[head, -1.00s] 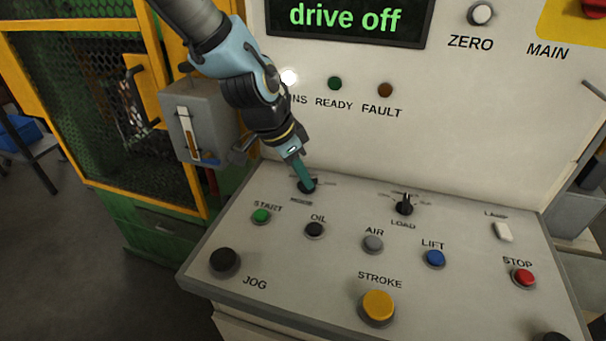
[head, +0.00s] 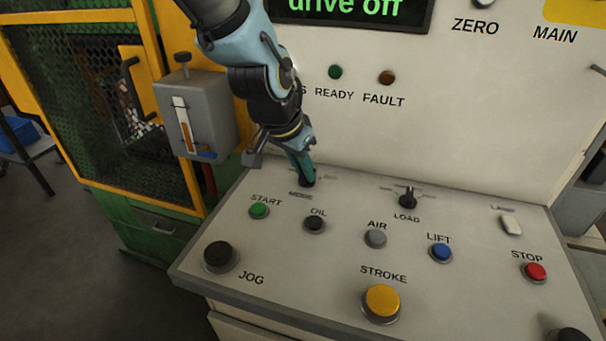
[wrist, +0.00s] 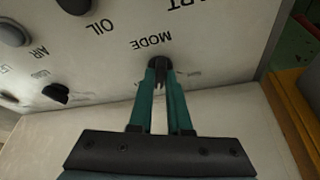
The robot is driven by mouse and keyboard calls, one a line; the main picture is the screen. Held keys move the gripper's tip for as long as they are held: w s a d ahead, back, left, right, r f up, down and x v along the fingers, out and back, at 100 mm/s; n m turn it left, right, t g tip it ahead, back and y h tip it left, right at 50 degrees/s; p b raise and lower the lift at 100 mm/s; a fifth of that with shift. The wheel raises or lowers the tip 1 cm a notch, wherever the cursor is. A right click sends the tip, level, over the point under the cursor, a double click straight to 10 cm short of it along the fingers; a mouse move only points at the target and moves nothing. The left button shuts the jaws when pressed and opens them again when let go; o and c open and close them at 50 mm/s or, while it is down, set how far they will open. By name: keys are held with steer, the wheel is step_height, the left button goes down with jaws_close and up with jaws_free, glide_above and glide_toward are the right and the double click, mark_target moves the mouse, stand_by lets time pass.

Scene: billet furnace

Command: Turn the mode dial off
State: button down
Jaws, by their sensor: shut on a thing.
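The black mode dial (head: 306,181) sits at the back left of the sloped panel, partly hidden by my gripper's fingers. In the wrist view my gripper (wrist: 160,76) has a fingertip on each side of the knob. The dial's exact pointer setting is too small and covered to read. The display (head: 350,12) reads "drive off".
The LOAD dial (head: 408,198) stands to the right. The START button (head: 259,210), OIL button (head: 314,224) and yellow STROKE button (head: 381,303) lie nearer the front. A grey box (head: 194,115) on the yellow-framed guard is close left of my arm.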

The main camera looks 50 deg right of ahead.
steer(key=n, duration=0.1)
steer(key=n+t, duration=0.1)
steer(key=shift+s+n, duration=0.25)
steer(key=shift+n, duration=0.15)
steer(key=shift+n+t+p, duration=0.3)
steer(key=shift+n+p, duration=0.2)
steer(key=shift+n, duration=0.3)
steer(key=c, duration=0.9)
jaws_free()
steer(key=shift+o, duration=0.2)
steer(key=b+v, duration=0.1)
steer(key=v, duration=0.9)
steer(key=shift+r+b, duration=0.35)
